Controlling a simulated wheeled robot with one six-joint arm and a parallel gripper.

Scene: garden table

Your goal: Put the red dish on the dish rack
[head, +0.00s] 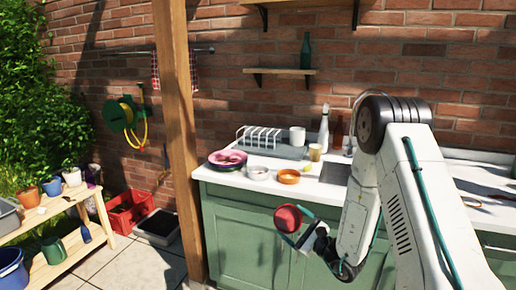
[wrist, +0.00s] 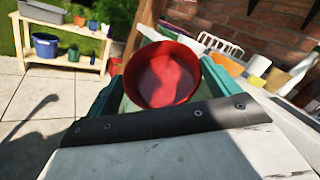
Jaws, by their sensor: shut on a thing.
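The red dish (head: 288,218) is held by my gripper (head: 302,228) in front of the green cabinet, below the counter top. It is tilted in the head view. In the wrist view the red dish (wrist: 162,75) sits between the two teal fingers of my gripper (wrist: 165,85), its round inside facing the camera. The dish rack (head: 262,139) is a white wire rack on a grey tray at the back of the counter, apart from the dish. The rack also shows in the wrist view (wrist: 222,45) at the upper right.
On the counter (head: 225,178), a pink plate (head: 228,158), a white bowl (head: 258,173) and an orange bowl (head: 288,176) stand before the rack. A white mug (head: 297,136) is beside it. A wooden post (head: 178,130) rises at the counter's left end.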

